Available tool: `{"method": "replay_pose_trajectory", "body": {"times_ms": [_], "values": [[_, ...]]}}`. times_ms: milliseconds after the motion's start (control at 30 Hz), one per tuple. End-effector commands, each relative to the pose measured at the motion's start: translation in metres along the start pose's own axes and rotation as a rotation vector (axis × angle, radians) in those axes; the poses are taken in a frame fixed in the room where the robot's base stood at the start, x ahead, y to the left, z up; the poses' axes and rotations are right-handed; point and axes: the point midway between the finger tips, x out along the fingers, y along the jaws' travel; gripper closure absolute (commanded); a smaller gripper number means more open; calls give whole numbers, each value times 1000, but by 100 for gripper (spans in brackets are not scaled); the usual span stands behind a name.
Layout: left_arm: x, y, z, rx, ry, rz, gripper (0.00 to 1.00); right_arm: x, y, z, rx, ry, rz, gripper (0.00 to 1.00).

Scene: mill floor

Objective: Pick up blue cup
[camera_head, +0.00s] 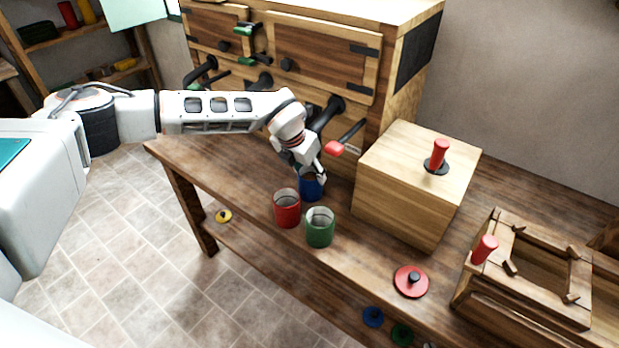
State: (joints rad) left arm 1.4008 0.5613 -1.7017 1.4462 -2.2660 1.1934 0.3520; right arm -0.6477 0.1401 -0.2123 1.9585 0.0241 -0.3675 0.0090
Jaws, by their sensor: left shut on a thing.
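The blue cup (311,189) stands on the wooden bench, behind the red cup and the green cup. Its top is partly hidden by my left gripper (314,174). My left arm reaches in from the left, and the gripper points down at the blue cup and is shut on it. The cup looks upright; I cannot tell whether it is clear of the bench. The red cup (287,209) stands just in front and to the left, and the green cup (320,228) stands in front. My right gripper is not in view.
A wooden box (400,190) with a red handle (438,154) stands right of the cups. A red lid (411,281) lies near the bench's front edge. A wooden frame (530,268) is at the right. The cabinet (310,60) with black and green handles rises behind.

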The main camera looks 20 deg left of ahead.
Motion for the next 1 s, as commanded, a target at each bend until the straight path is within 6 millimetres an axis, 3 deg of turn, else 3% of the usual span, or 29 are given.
{"method": "replay_pose_trajectory", "body": {"times_ms": [333, 1000], "values": [[-34, 0, 16, 1, -6, 0, 93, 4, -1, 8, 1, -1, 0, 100], [-46, 131, -23, -4, -2, 1, 93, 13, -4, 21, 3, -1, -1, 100]]}}
